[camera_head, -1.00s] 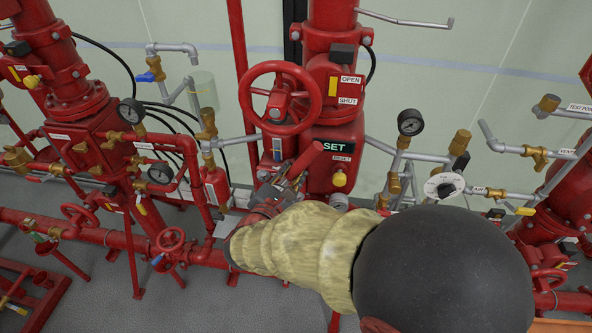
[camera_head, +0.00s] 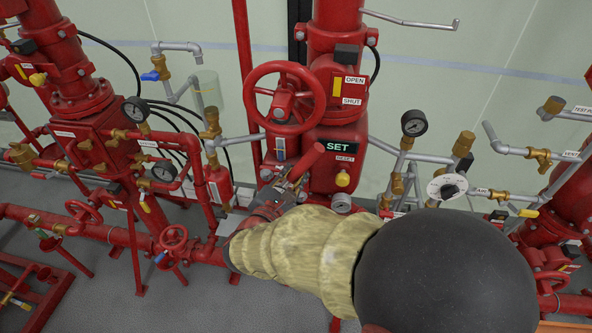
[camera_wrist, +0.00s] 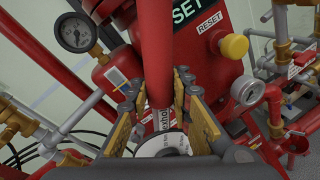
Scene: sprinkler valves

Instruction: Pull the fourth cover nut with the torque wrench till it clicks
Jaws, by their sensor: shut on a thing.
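The torque wrench (camera_head: 308,163) has a red handle that slants up to the right in the head view, in front of the red valve body under the SET sign. My gripper (camera_head: 284,190) is around its lower part. In the wrist view my gripper (camera_wrist: 157,92) has one finger on each side of the wrench (camera_wrist: 157,45), shut on its metal shaft just below the red grip. A white disc with print (camera_wrist: 164,146) shows below the shaft. The wrench's head and the cover nuts are hidden by my gripper and arm; I cannot tell which nut it is on.
A red handwheel (camera_head: 284,97) stands just above the wrench. A yellow knob (camera_wrist: 235,46) and a small gauge (camera_wrist: 247,90) are close on the right. Another gauge (camera_wrist: 75,33) and pipes are on the left. Free room around the wrench is narrow.

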